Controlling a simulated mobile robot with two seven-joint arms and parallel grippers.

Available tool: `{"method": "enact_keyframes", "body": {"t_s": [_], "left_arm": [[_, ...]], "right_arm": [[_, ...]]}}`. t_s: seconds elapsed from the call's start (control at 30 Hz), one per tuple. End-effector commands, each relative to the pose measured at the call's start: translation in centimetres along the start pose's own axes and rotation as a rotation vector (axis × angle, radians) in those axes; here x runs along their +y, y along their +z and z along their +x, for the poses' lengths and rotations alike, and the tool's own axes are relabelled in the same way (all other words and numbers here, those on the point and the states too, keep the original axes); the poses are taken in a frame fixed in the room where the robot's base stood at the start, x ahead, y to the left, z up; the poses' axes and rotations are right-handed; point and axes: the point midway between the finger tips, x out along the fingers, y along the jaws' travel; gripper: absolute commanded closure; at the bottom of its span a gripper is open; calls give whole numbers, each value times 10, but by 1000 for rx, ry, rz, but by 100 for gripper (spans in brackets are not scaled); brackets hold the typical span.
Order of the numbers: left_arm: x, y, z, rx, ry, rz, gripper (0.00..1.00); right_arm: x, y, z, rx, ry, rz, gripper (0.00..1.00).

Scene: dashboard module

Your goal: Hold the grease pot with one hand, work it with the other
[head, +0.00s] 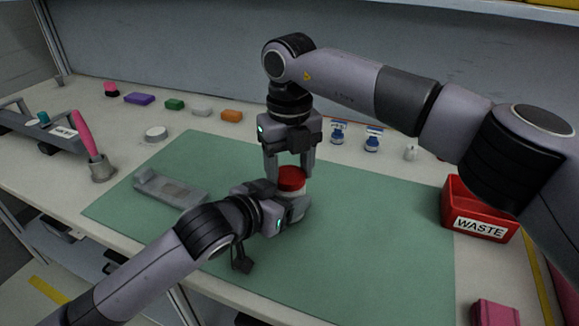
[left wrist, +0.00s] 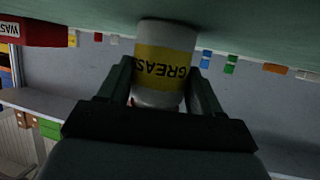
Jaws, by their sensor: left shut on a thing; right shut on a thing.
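The grease pot has a red lid (head: 291,178) and stands on the green mat (head: 370,230) near its middle. In the left wrist view the white grease pot (left wrist: 165,62) shows a yellow label with "GREASE" upside down. My left gripper (head: 285,200) is shut around the pot's body from the lower left. Its two fingers also show on either side of the pot in the left wrist view (left wrist: 160,90). My right gripper (head: 290,168) points down from above, shut on the red lid with a finger on each side. The lid looks seated on the pot; the body is mostly hidden in the head view.
A red waste bin (head: 480,212) stands at the right. A grey tray-like part (head: 170,187) lies on the mat's left. A holder with a pink-handled tool (head: 88,135) and a white round item (head: 156,133) are further left. Colored blocks and small blue-based bottles (head: 371,144) line the back.

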Motion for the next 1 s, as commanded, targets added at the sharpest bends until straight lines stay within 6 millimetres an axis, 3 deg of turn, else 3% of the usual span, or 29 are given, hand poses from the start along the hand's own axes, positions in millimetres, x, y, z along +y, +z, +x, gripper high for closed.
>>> {"method": "enact_keyframes", "body": {"t_s": [0.7, 0.9, 1.0], "left_arm": [[-1, 0, 0, 1, -2, 0, 100], [-1, 0, 0, 1, -3, 0, 100], [-1, 0, 0, 1, -3, 0, 100]], "right_arm": [[0, 0, -1, 2, 2, -1126, 78], [0, 0, -1, 2, 3, -1326, 78], [0, 0, -1, 2, 2, -1330, 78]]}}
